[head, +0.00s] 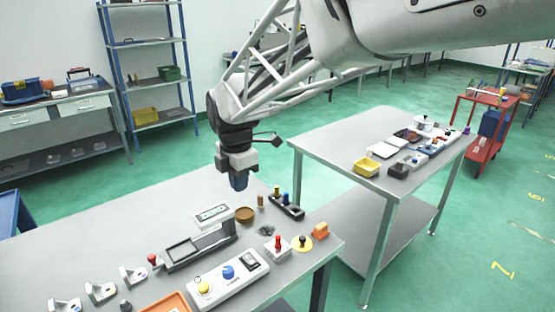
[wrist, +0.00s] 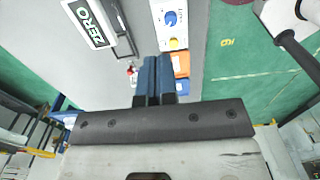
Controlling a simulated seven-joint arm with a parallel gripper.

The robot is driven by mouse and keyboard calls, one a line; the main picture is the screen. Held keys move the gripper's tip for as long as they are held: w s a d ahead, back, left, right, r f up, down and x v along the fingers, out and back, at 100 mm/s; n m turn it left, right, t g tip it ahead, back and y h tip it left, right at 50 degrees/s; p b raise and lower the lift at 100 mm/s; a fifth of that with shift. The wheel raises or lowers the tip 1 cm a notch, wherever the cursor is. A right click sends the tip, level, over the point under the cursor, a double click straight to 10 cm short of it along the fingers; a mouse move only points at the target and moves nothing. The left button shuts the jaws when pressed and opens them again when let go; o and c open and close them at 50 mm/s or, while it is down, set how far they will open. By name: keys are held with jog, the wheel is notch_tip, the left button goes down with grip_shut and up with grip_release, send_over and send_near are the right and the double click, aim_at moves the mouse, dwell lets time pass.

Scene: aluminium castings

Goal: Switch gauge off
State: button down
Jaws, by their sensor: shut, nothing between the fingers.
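A white control box (head: 228,278) lies near the table's front edge in the head view, with a yellow knob (head: 204,287), a blue knob (head: 228,271) and a small dark display (head: 249,262). I cannot tell for sure which item is the gauge. A sign lettered ZERO (wrist: 90,22) stands behind a grey device with a dark slot (head: 200,246). In the wrist view the box's blue knob (wrist: 170,18) and yellow knob (wrist: 174,42) show beyond the fingers. My gripper (head: 239,186), with blue fingers (wrist: 153,78), is shut and empty, above the table and apart from everything.
A red-knobbed piece (head: 278,246), a yellow disc with a dark knob (head: 302,243) and a dark rack with coloured pegs (head: 286,206) stand to the right. Several white brackets (head: 101,291) stand front left. The table's left rear is clear.

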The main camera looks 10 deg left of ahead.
jog(key=shift+w+a+r, duration=0.15)
jog(key=shift+r, duration=1.1)
jog(key=shift+w+a+r, duration=0.1)
jog(key=shift+r, duration=1.15)
jog(key=shift+d, duration=0.1)
jog(key=s+d+m+t, duration=0.1)
jog(key=s+d+m, duration=0.5)
jog(key=d, duration=0.5)
jog(key=s+d+m, duration=0.3)
jog(key=d+m, duration=0.4)
jog(key=d, duration=0.3)
jog(key=s+d+f+m, duration=0.3)
jog(key=s+d+m, duration=0.3)
jog(key=s+m, duration=0.1)
jog(key=s+d+f+m+t, duration=0.1)
jog(key=s+d+f+m, duration=0.2)
jog(key=s+d+m, duration=0.4)
jog(key=shift+s+t, duration=0.3)
jog(key=shift+s, duration=0.25)
jog(key=shift+d+f, duration=0.1)
